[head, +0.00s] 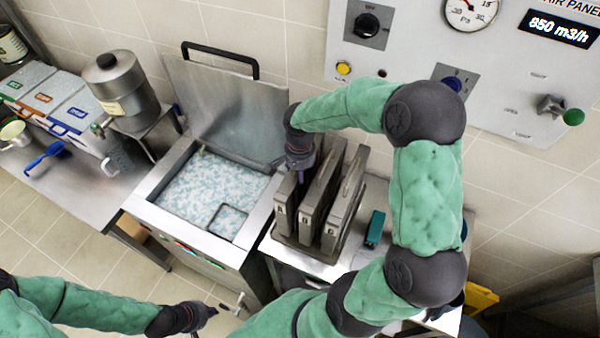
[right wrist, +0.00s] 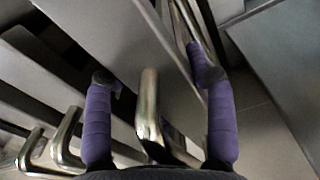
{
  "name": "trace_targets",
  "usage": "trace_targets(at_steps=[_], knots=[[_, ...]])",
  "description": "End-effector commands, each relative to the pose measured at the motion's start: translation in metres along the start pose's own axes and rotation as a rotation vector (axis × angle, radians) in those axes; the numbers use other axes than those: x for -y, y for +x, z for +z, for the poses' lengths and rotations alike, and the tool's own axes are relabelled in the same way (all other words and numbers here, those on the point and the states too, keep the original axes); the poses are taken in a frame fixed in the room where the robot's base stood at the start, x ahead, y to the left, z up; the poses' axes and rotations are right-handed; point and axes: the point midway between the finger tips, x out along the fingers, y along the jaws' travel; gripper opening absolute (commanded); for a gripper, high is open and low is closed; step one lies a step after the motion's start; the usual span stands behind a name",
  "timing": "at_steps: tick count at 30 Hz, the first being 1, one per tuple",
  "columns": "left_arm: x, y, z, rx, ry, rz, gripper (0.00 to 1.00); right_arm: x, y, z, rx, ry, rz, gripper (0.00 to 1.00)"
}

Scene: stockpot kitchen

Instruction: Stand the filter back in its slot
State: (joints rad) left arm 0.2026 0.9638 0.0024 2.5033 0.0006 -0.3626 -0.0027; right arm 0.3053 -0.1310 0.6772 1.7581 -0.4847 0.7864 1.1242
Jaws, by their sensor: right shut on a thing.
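Three dark grey slab-like filters stand side by side in a rack (head: 302,252) on the counter. The leftmost filter (head: 284,213) carries a letter plate; the middle filter (head: 316,205) and right filter (head: 343,205) also show. My right gripper (head: 299,178) reaches down over the leftmost filter and hides its upper part. In the right wrist view its purple fingers (right wrist: 155,85) stand either side of a metal handle (right wrist: 150,112), and it is shut on that filter. I cannot tell how deep this filter sits. My left gripper (head: 209,312) is low at the front, its finger opening unclear.
An open vat (head: 212,188) of bluish-white contents, with its lid (head: 225,100) raised, stands left of the rack. A small teal object (head: 375,228) lies right of the filters. A metal pot (head: 120,88) stands at the left, and a control panel (head: 420,60) is behind.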

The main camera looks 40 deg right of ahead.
Motion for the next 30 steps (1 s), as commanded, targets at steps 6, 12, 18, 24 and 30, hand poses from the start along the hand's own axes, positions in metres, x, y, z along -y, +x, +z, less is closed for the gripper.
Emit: trace_targets(at_steps=[6,12,18,24,30], knots=[[0.000,0.000,0.000,0.000,0.000,0.000,0.00,0.001,-0.002,-0.001,-0.003,0.001,-0.003,0.83],[0.000,0.000,0.000,0.000,0.000,0.000,0.00,0.000,-0.001,-0.001,-0.001,0.000,-0.001,0.83],[0.000,0.000,0.000,0.000,0.000,0.000,0.00,0.000,-0.005,0.000,0.000,0.000,0.001,0.83],[0.000,0.000,0.000,0.000,0.000,0.000,0.00,0.001,-0.036,-0.001,-0.003,0.001,-0.003,0.83],[0.000,0.000,0.000,0.000,0.000,0.000,0.00,0.001,-0.077,0.000,-0.003,0.000,-0.004,0.83]])
